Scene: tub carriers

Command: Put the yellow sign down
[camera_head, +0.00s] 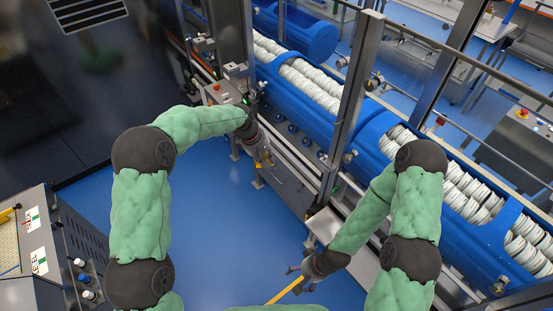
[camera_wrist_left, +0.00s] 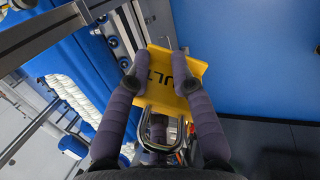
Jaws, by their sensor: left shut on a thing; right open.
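The yellow sign (camera_wrist_left: 160,98) shows in the left wrist view, with dark letters "ULT" readable on its face. It sits between the two fingers of my left gripper (camera_wrist_left: 178,72), which is shut on it. A bent metal loop shows below the sign. In the head view my left gripper (camera_head: 265,160) is beside the machine's front, above the blue floor. Only a small bit of yellow shows there, so most of the sign is hidden. My right gripper (camera_head: 296,269) is open and empty, lower in the head view.
Blue drums (camera_head: 300,104) with stacked white discs run along the machine on the right. A control box (camera_head: 222,92) with a red button stands beyond my left gripper. Blue floor (camera_head: 215,215) is open between.

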